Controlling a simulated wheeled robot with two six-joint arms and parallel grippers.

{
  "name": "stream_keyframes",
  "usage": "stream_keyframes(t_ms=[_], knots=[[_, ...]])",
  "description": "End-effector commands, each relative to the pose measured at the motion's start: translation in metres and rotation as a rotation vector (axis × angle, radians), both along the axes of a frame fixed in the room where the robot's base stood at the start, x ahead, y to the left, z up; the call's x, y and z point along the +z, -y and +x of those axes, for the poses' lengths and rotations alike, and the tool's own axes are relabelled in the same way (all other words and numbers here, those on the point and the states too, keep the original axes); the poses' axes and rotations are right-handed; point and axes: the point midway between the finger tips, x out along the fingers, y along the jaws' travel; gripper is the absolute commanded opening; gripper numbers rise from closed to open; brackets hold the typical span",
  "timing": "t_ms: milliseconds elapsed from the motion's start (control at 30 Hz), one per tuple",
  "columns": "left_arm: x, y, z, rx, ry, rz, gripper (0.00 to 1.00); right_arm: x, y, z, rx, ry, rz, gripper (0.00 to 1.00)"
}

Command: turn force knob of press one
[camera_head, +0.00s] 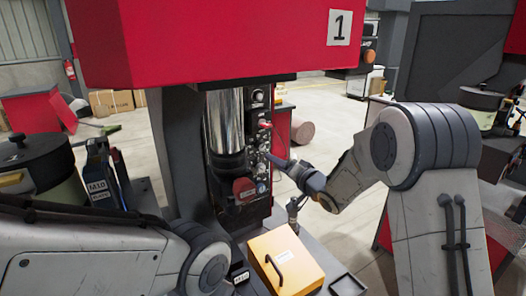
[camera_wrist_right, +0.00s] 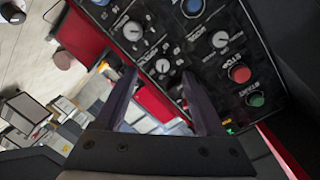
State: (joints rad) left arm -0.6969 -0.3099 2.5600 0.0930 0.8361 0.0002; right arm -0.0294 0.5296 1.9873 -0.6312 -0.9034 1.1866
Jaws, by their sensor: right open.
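Press one (camera_head: 338,28) is the tall red and dark machine in the middle of the head view, with a "1" label. My left gripper is out of view.
A red button (camera_wrist_right: 239,73) and a green button (camera_wrist_right: 256,99) sit on the panel right of the fingers. A yellow box (camera_head: 285,262) with a black handle stands below the panel, beside a small black tray (camera_head: 347,285). Open floor (camera_head: 340,110) lies behind.

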Motion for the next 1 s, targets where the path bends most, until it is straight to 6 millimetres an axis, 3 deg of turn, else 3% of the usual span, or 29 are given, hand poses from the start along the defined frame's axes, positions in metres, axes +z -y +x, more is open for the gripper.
stream_keyframes(t_ms=[100,267,700,1000], knots=[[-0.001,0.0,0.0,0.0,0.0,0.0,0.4,0.001,0.013,0.01,0.031,0.039,0.114,0.72],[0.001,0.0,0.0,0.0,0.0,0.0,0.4,0.005,0.013,0.015,0.054,0.054,0.164,0.72],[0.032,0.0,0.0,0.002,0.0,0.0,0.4,0.007,-0.029,0.076,0.055,0.055,0.163,0.72],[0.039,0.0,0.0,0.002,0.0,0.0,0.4,0.005,-0.042,0.098,0.054,0.056,0.162,0.72]])
